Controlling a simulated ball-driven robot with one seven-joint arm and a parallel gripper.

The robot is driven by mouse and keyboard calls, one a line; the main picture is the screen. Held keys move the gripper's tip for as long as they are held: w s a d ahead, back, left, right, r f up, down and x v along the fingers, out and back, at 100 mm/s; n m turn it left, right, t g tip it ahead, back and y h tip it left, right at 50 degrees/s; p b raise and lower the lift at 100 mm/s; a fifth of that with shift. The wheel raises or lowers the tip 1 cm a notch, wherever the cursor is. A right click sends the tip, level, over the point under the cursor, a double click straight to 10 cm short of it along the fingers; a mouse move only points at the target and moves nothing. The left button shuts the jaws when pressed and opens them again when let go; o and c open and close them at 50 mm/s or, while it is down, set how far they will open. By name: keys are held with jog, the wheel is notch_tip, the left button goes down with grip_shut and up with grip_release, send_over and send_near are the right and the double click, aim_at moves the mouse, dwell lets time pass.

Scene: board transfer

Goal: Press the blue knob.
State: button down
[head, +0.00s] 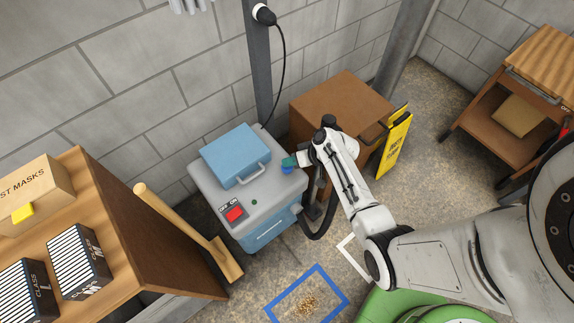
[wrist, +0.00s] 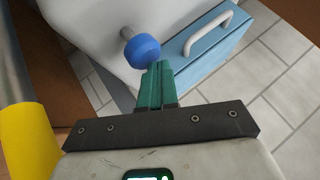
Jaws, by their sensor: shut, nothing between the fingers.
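The blue knob (wrist: 142,51) is round and sits on a short stem on the grey machine top (wrist: 85,30). In the head view the knob (head: 287,169) shows at the right edge of the machine, partly hidden by my gripper. My gripper (head: 289,161) has green fingers, shut and empty. In the wrist view the gripper's fingertips (wrist: 157,66) are right beside the knob's lower edge. I cannot tell whether they touch it.
The machine carries a blue lidded box (head: 235,155) with a handle and a red switch (head: 234,213). A wooden cabinet (head: 340,105) and a yellow sign (head: 395,145) stand behind my arm. A wooden bench (head: 150,225) with boxes is at left. A blue floor square (head: 342,289) lies in front.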

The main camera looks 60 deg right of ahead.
jog(key=shift+f+b, duration=0.85)
jog(key=shift+f, duration=0.2)
dwell(0.6)
jog(key=shift+r, duration=0.15)
jog(key=shift+r+p, duration=1.45)
jog(key=shift+r, duration=0.15)
jog(key=shift+r, duration=0.1)
notch_tip(320, 180, up, 5)
jog(key=p, duration=0.4)
dwell(2.0)
notch_tip(320, 180, up, 4)
jog(key=shift+f, duration=0.15)
